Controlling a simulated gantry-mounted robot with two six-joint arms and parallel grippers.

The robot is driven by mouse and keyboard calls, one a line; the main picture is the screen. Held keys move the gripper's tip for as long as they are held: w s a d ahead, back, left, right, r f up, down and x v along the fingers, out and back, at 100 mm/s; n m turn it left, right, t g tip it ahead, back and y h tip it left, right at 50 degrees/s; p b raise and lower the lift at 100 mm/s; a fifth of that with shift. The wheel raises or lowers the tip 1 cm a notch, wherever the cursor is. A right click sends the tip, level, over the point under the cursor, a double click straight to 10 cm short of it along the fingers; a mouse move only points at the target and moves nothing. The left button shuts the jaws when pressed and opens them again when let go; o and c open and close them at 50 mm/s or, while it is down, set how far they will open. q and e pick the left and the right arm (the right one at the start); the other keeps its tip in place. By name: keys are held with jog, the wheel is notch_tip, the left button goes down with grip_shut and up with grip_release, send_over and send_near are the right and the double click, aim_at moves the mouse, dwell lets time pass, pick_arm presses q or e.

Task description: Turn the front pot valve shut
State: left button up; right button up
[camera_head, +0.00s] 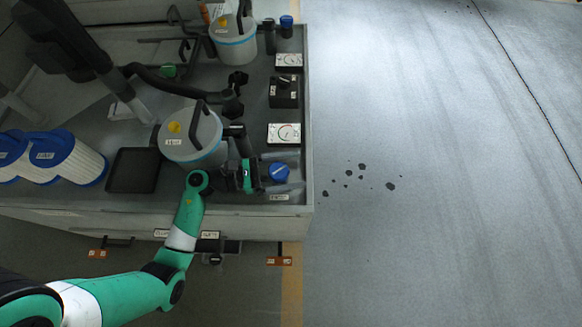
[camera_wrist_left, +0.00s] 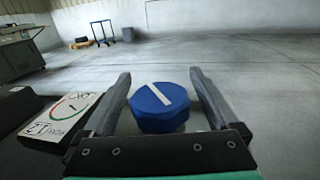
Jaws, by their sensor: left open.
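The front pot valve has a blue knob (camera_head: 279,172) near the bench's front right corner. In the left wrist view the blue knob (camera_wrist_left: 160,106) is many-sided with a white bar across its top, running diagonally. My left gripper (camera_head: 272,172) is at the knob, reaching in from the left. In the left wrist view its two open fingers (camera_wrist_left: 158,100) stand on either side of the knob, with a visible gap at each side. The valve body below the knob is mostly hidden. My right gripper is not in view.
The front pot (camera_head: 178,150) stands left of the gripper, close to my arm. A gauge (camera_head: 284,133) sits behind the knob and also shows in the left wrist view (camera_wrist_left: 62,115). A black tray (camera_head: 133,170) and white filters (camera_head: 75,165) are further left.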

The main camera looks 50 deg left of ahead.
pick_arm(q)
jog(key=p+v, duration=0.2)
jog(key=v, duration=0.9)
jog(key=shift+r+p, duration=0.1)
jog(key=shift+p, duration=0.25)
jog(key=shift+s+a, duration=0.2)
jog(key=shift+s, duration=0.05)
